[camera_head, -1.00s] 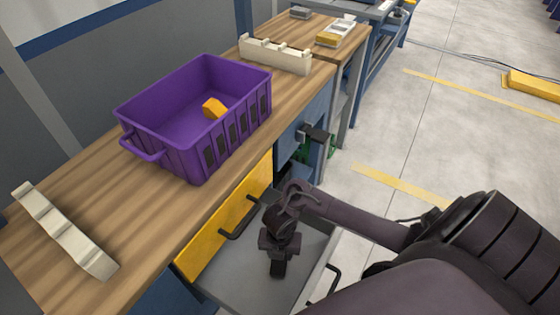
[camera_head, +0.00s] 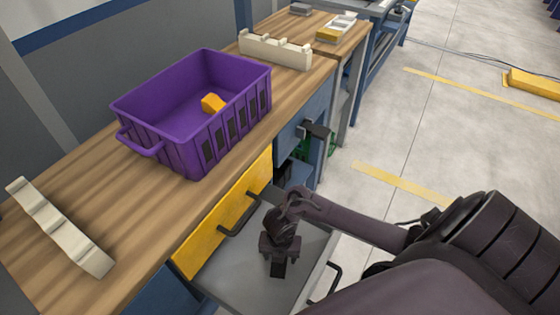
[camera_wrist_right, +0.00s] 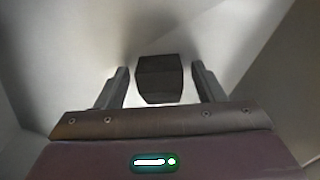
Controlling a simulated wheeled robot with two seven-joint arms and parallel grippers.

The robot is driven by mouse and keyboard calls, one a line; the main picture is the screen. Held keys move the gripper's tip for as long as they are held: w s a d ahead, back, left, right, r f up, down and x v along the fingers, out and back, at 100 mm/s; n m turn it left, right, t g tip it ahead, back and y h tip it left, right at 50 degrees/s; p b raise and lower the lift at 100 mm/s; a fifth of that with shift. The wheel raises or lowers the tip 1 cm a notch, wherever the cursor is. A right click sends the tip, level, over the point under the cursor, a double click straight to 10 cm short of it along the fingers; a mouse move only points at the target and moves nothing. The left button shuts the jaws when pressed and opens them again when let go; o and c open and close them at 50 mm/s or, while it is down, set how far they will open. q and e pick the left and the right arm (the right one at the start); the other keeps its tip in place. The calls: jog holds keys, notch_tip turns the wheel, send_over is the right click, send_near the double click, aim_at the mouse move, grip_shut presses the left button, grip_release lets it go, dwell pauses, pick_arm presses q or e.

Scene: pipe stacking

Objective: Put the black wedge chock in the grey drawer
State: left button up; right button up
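The grey drawer (camera_head: 228,282) is pulled open below the bench. My right gripper (camera_head: 279,262) reaches down into it. The black wedge chock (camera_wrist_right: 159,78) shows in the right wrist view, between the two fingers of my right gripper (camera_wrist_right: 163,82). The fingers stand apart, with a light gap on each side of the chock. In the head view the chock (camera_head: 278,269) is a small dark shape just below the gripper, over the drawer floor. I cannot tell whether it rests on the floor. My left gripper is not in view.
A purple crate (camera_head: 178,140) with a yellow piece (camera_head: 213,103) inside stands on the wooden bench. Cream notched racks lie at the front left (camera_head: 60,228) and back (camera_head: 275,50). A closed yellow drawer front (camera_head: 215,240) is above the open drawer.

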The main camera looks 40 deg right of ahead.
jog(key=shift+r, duration=0.25)
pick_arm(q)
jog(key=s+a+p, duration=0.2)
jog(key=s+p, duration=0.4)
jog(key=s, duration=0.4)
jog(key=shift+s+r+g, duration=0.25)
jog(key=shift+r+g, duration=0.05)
pick_arm(e)
notch_tip(320, 180, up, 12)
